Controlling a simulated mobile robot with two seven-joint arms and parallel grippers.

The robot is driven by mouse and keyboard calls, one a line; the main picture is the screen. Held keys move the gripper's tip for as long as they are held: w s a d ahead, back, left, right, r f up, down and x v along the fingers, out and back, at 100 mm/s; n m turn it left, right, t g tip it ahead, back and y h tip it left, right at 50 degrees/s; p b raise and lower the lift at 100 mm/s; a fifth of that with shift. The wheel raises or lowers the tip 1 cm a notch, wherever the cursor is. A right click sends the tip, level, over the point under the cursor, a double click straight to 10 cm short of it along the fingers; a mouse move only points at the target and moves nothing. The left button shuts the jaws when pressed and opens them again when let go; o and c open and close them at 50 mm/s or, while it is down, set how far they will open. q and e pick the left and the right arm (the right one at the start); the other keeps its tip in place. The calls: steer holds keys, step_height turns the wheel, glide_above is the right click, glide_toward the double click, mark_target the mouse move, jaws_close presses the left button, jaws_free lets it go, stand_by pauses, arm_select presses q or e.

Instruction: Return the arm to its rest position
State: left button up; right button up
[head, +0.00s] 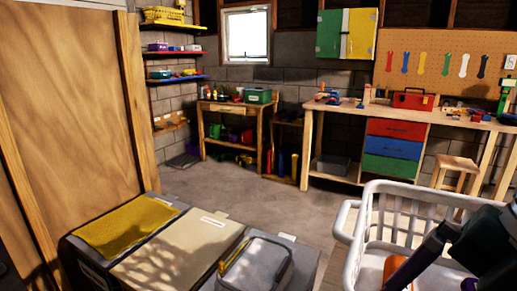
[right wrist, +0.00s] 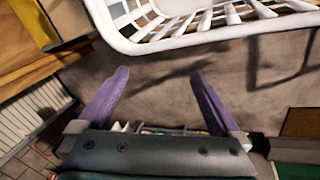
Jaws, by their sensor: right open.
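My right arm comes in at the lower right of the head view, in front of the white laundry basket (head: 352,222). Its fingertips cannot be made out there. In the right wrist view my right gripper (right wrist: 160,74) has its two purple fingers spread apart with nothing between them. The basket's white rim (right wrist: 185,38) lies beyond the fingertips in that view, apart from them. My left gripper is not in view.
An orange object (head: 394,270) shows in the basket, partly hidden by my arm. A workbench (head: 380,112) is at the back. The middle floor (head: 235,190) is clear.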

steer(key=s+a+f+m+t, duration=0.25)
steer(key=s+a+m, duration=0.25)
steer(key=m, duration=0.6)
steer(key=s+d+m+h+p, duration=0.3)
steer(key=s+d+m, duration=0.35)
steer(key=m, duration=0.65)
step_height(320, 180, up, 36)
steer(key=p, duration=3.6)
steer(key=shift+s+r+n+g, duration=0.2)
steer(key=shift+n+g, duration=0.1)
steer(key=shift+g, duration=0.15)
steer(key=shift+a, duration=0.1)
